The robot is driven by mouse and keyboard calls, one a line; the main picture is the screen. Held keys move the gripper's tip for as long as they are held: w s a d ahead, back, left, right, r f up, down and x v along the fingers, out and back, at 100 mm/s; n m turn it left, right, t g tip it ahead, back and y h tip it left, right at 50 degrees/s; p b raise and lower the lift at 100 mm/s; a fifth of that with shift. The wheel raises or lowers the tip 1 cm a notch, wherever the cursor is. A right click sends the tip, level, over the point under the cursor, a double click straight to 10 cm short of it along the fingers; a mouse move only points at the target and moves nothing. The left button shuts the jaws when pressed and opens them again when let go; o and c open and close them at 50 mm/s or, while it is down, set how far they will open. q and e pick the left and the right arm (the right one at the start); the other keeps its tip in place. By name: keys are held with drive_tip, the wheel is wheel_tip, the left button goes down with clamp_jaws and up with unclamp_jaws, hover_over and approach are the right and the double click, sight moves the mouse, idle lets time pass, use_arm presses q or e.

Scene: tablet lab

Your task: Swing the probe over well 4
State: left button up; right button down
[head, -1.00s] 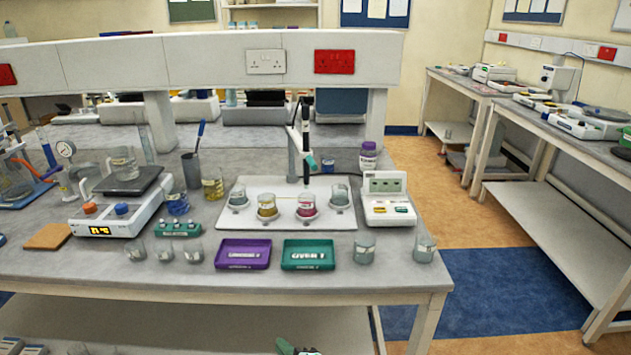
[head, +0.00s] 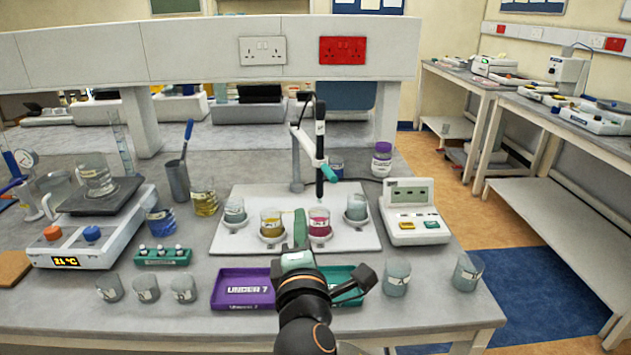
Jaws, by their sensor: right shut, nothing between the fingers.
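The probe (head: 320,150) is a dark upright rod on a pale jointed swing arm (head: 297,160) with a teal grip. It hangs above the cup of red liquid (head: 319,222), third from the left. The rightmost cup (head: 357,208), grey-green, stands right of the probe; the well numbers are too small to read. A yellow cup (head: 271,225) and a grey-green cup (head: 235,213) stand to the left. My right gripper (head: 300,228) is shut and empty, in front of the probe and between the yellow and red cups in the picture. My left gripper is out of view.
A meter (head: 412,205) stands right of the white board (head: 350,240). A purple tray (head: 240,289) and a teal tray, partly hidden by my arm, lie in front. Loose beakers (head: 396,278) flank them. A stirrer hotplate (head: 95,235) stands at the left.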

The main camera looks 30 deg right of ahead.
use_arm(q)
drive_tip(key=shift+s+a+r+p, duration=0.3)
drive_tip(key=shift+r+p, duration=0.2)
drive_tip(key=shift+p, duration=0.1)
use_arm(e)
drive_tip(key=w+d+r, duration=0.1)
drive_tip(key=w+d, duration=0.6)
drive_tip(key=d, duration=0.1)
drive_tip(key=shift+w+d, duration=0.15)
drive_tip(key=shift+d, duration=0.2)
drive_tip(key=shift+d+r, duration=0.1)
